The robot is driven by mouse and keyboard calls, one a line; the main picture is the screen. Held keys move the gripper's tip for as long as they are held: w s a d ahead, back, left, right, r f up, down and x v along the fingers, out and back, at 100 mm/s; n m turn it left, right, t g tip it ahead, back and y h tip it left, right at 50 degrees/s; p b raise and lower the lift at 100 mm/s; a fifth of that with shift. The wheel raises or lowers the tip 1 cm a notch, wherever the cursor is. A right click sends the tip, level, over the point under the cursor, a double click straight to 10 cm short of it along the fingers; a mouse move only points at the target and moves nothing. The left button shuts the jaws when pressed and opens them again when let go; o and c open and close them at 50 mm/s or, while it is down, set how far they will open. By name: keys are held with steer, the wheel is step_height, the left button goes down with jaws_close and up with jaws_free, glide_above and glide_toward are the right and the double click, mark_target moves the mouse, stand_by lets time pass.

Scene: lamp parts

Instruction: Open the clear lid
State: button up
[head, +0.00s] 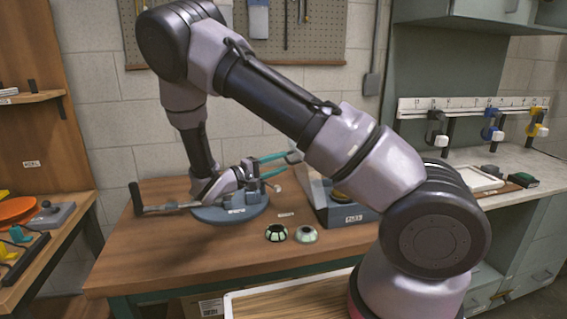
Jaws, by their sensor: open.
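My gripper (287,161) is over the wooden table, with its two teal fingers apart and pointing right. Nothing shows between them. Just right of the fingertips stands a grey bin (350,215) with a sloped side and a label on its front. Something yellow shows inside it. My arm covers the bin's right part and much of its top. I cannot make out the clear lid for certain, nor whether the fingers touch the bin.
A round blue-grey base (232,211) lies under my wrist, with a black-handled bar (137,199) at its left. Two small round dark-and-pale-green parts (276,233) (306,234) sit in front of the bin. The table's front (190,265) is clear. A side bench (20,235) stands left.

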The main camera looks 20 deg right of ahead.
steer(key=shift+x, duration=0.85)
jaws_close()
stand_by(0.8)
